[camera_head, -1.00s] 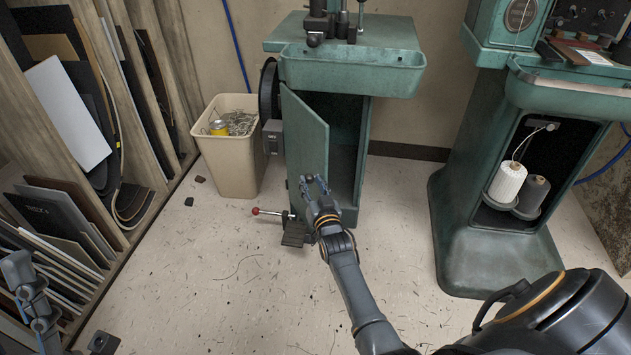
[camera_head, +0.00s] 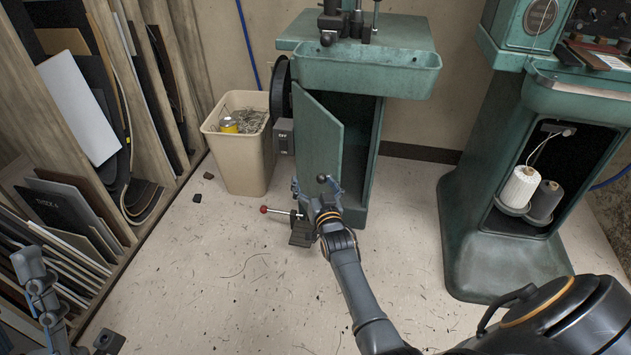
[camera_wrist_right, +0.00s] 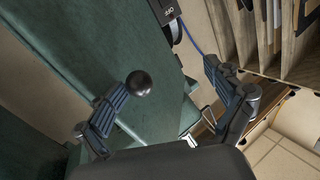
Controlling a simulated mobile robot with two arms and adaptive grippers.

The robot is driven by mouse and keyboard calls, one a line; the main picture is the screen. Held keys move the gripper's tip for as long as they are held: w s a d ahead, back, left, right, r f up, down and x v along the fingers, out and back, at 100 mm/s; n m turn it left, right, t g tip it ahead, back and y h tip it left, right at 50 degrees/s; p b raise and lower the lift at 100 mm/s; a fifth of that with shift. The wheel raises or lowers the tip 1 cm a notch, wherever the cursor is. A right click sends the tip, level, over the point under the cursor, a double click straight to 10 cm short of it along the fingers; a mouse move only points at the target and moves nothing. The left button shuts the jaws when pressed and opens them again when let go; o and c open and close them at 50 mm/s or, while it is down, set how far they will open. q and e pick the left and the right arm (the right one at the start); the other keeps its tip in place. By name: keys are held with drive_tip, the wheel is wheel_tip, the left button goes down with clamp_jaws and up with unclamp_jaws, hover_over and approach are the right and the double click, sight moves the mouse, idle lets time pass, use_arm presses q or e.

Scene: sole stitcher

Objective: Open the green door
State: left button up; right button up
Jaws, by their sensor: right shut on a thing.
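The green door (camera_head: 318,135) is the front panel of the left green machine's cabinet (camera_head: 372,165). It stands partly open, with the dark inside showing to its right. A round black knob (camera_head: 322,178) is on the door low near its free edge; it also shows in the right wrist view (camera_wrist_right: 138,83). My right gripper (camera_head: 318,187) is at the door's lower part, its fingers apart on both sides of the panel, with the knob beside one finger. It is shut on the door. My left gripper (camera_head: 36,280) is at the lower left, away from the door; its fingers are unclear.
A beige bin (camera_head: 240,160) stands left of the cabinet. A red-tipped lever (camera_head: 264,209) and a pedal (camera_head: 302,235) are near the cabinet's foot. A second green machine (camera_head: 490,235) stands to the right. A rack of sheets (camera_head: 80,110) lines the left.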

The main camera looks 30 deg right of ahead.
drive_tip(key=shift+a, duration=0.1)
drive_tip(key=shift+c, duration=1)
drive_tip(key=shift+s+r, duration=0.1)
drive_tip(key=shift+s, duration=0.05)
drive_tip(key=shift+c, duration=0.2)
drive_tip(key=shift+s+a, duration=0.1)
drive_tip(key=shift+s, duration=0.1)
drive_tip(key=shift+c, duration=0.5)
drive_tip(key=v, duration=1.1)
drive_tip(key=shift+s, duration=0.35)
drive_tip(key=shift+c, duration=1.3)
drive_tip(key=shift+c, duration=0.2)
